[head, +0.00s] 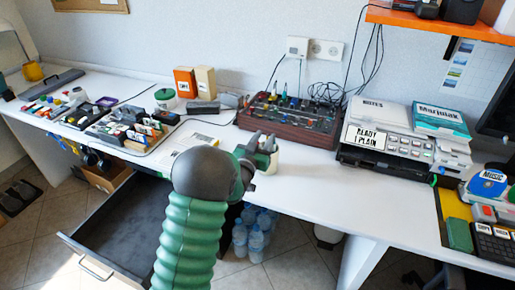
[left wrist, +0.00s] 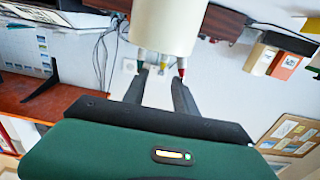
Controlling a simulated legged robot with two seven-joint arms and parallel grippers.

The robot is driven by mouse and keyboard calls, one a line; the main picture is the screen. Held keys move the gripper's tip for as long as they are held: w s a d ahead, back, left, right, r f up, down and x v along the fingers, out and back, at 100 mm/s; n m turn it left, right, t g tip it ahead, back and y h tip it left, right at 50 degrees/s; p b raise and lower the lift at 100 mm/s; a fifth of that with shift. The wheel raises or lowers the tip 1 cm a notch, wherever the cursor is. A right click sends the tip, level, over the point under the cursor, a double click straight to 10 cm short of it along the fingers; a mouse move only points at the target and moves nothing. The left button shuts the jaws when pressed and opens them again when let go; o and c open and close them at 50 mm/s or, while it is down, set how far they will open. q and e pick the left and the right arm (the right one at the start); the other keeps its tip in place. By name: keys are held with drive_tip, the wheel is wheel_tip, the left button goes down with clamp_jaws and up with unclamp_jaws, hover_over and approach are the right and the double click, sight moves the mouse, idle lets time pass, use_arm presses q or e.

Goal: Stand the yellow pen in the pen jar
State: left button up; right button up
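The cream pen jar (head: 267,161) stands near the front edge of the white desk, partly behind my left gripper (head: 262,145). In the left wrist view, which is upside down, the jar (left wrist: 168,22) is just beyond my left gripper (left wrist: 160,72). Short ends of several pens show at its rim, with a yellow one (left wrist: 164,62) between a grey-green one and a red one (left wrist: 182,66). My left gripper's fingers are apart around the yellow end, with no pen clearly clamped. Whether the yellow pen is fully inside the jar cannot be seen. My right gripper is out of view.
A brown mixer (head: 292,121) with knobs and cables stands behind the jar. A papers booklet (head: 188,140) lies to its left. An open grey drawer (head: 125,235) juts out below the desk. The desk right of the jar is clear (head: 310,180) up to the devices.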

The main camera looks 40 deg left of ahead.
use_arm(q)
drive_tip(key=v, duration=1.6)
drive_tip(key=shift+p, duration=0.45)
drive_tip(key=shift+d+f, duration=0.1)
